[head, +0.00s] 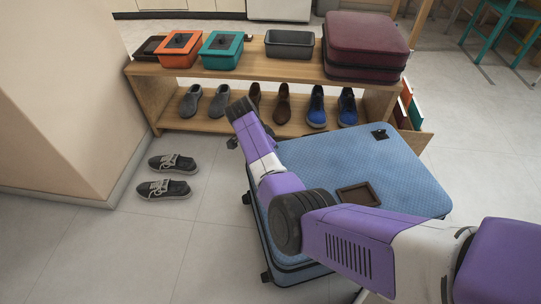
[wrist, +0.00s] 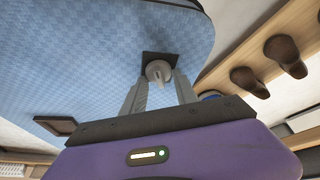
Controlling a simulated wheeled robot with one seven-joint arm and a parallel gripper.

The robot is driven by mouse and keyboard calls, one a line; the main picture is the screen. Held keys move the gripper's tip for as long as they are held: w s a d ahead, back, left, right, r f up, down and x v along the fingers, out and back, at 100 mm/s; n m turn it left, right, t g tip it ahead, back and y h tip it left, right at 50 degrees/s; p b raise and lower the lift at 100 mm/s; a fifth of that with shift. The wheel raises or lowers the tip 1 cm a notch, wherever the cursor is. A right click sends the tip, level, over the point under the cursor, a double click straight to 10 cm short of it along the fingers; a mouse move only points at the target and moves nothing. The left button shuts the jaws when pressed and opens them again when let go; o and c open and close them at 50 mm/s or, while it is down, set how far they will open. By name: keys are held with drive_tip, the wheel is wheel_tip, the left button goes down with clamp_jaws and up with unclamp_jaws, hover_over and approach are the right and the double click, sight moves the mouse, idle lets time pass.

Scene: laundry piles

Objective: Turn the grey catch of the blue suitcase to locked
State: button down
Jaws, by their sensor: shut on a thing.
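The blue suitcase (head: 405,170) lies flat on the floor before the shoe rack, and its surface fills the upper left of the wrist view (wrist: 85,50). In the wrist view the grey catch (wrist: 158,70) is a small knob on a dark square plate near the suitcase's edge. My gripper (wrist: 161,82) has its two grey fingers closed on the knob, one on each side. The knob's lower part is partly hidden between the fingers, and I cannot tell its setting. In the head view my arm hides this catch and my fingertips.
A dark handle (head: 358,194) and another dark fitting (head: 380,134) are on the suitcase top. The wooden rack (head: 258,75) behind holds boxes, a maroon suitcase (head: 366,42) and several shoes. Dark sneakers (head: 170,188) lie on the floor at left, with clear floor in front.

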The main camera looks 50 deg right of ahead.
drive_tip(key=shift+f+m+g+y+b, duration=0.15)
drive_tip(key=shift+m+g+b, duration=0.25)
drive_tip(key=shift+m+b, duration=0.6)
drive_tip(key=shift+r+m+g+y+b, duration=0.15)
drive_tip(key=shift+m+g+b, duration=0.25)
drive_tip(key=shift+m+b, duration=0.55)
drive_tip(key=shift+f+m, duration=0.1)
drive_tip(key=shift+m, duration=0.25)
drive_tip(key=c, duration=0.9)
unclamp_jaws()
drive_tip(key=shift+c, duration=0.2)
drive_tip(key=p+v, duration=0.4)
drive_tip(key=v, duration=0.4)
drive_tip(key=shift+d, duration=0.1)
